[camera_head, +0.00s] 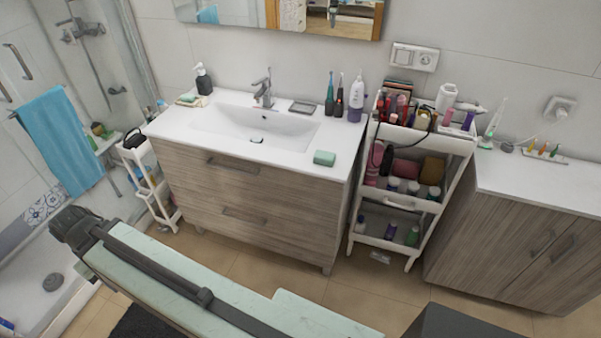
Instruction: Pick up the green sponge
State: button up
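A green block-shaped sponge (325,158) lies on the white washbasin counter (180,128), near its front right corner, to the right of the basin. Nothing covers it. My dark arm reaches across the lower left, and my gripper (72,226) is at its far end, in front of the shower area. The gripper is well to the left of the sponge and apart from it. Its fingers are too dark and small to tell whether they are open or shut.
Toothbrushes and a purple-and-white bottle (355,100) stand behind the sponge. A grey soap dish (302,107) and the faucet (263,88) are farther back. A loaded white cart (452,146) stands right of the vanity. The counter around the sponge is clear.

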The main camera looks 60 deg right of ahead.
aim_at(321, 157)
jog(key=z, duration=0.15)
jog(key=i, duration=0.6)
jog(key=z, duration=0.5)
jog(key=i, duration=0.9)
jog(key=z, duration=0.5)
jog(key=i, duration=0.6)
jog(key=u, duration=0.35)
jog(key=k, duration=0.6)
jog(key=z, duration=0.3)
